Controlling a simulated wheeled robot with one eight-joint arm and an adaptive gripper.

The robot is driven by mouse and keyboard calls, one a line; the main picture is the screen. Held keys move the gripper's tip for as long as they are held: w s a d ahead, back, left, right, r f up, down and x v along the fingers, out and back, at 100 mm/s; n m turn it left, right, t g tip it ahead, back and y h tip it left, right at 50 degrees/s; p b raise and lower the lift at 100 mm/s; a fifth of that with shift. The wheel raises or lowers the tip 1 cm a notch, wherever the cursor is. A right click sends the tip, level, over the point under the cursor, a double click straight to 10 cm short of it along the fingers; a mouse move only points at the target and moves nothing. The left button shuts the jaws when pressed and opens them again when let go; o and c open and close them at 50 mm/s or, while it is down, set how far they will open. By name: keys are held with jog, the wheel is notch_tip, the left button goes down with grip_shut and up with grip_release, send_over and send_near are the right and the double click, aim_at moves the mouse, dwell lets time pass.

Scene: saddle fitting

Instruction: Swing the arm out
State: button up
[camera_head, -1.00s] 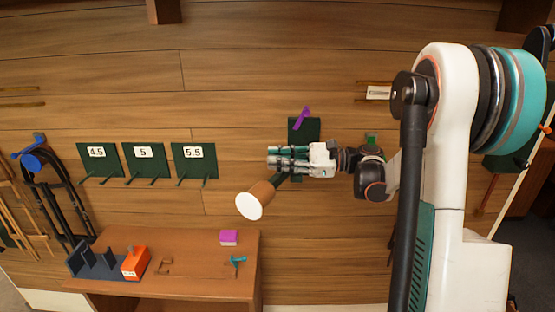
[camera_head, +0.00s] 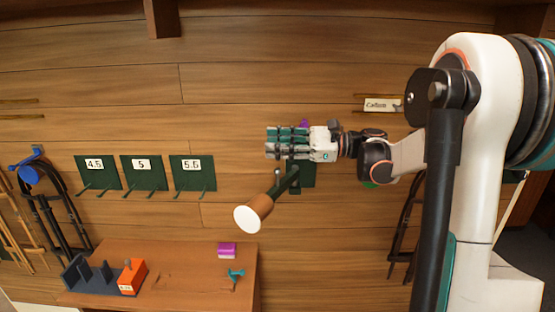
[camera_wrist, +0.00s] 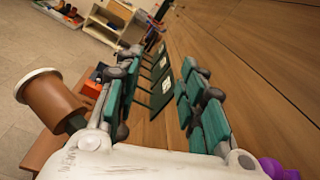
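My gripper (camera_head: 288,143) is in front of the wood wall, its fingers pointing left in the head view. In the wrist view my gripper (camera_wrist: 165,75) shows two teal-padded fingers well apart with nothing between them. A dark green wall plate (camera_head: 308,176) is partly hidden behind and below it. A brown cylinder with a white end face (camera_head: 252,212) sticks out on a dark green arm below the gripper. It also shows left of the fingers in the wrist view (camera_wrist: 52,103). A purple thing (camera_head: 304,123) is mostly hidden behind the gripper.
Green plates with pegs, marked 4.5 (camera_head: 94,164), 5 (camera_head: 141,163) and 5.5 (camera_head: 191,165), hang left. Below is a wooden table (camera_head: 195,285) with an orange block (camera_head: 131,278), a purple box (camera_head: 227,250) and a teal item (camera_head: 235,275). Black straps hang at the left and right.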

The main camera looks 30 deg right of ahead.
jog(key=shift+r, duration=0.9)
